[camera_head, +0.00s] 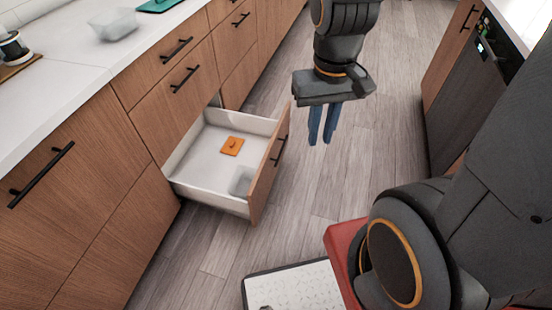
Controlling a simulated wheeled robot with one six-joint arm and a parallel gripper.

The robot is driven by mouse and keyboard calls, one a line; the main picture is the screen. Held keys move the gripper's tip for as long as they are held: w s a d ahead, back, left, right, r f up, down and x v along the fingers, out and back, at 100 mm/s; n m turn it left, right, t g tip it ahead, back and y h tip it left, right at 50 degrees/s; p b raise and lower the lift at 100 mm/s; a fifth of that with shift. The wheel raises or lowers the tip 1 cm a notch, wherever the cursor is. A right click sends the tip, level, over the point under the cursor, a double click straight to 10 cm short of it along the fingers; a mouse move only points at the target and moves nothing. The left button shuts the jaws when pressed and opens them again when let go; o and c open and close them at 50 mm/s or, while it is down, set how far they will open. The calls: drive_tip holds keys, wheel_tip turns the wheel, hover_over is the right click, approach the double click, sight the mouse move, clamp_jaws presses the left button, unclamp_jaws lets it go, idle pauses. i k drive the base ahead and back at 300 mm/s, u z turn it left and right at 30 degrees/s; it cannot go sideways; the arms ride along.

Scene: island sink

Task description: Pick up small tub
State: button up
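A small translucent tub (241,181) sits in the near right corner of the open drawer (202,174), against the inside of its front. A second clear tub (114,25) stands on the white countertop at the upper left. I cannot tell from the picture which of the two the task means. My gripper (320,138) points down over the floor, to the right of the drawer. Its two blue fingers are apart with nothing between them. It is clear of both tubs.
An orange square item (232,146) with a knob lies in the drawer. The drawer front (269,175) juts into the aisle. A green board (157,5) and a dark cup (13,48) are on the counter. A dark appliance (465,95) stands right. The floor (330,190) between is clear.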

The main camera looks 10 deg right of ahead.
sight(113, 25)
drive_tip(key=z, duration=0.5)
drive_tip(key=k, duration=1.2)
drive_tip(key=u, duration=0.25)
drive_tip(key=i, duration=1.05)
drive_tip(key=u, duration=0.95)
drive_tip(key=i, duration=0.75)
drive_tip(key=u, duration=0.15)
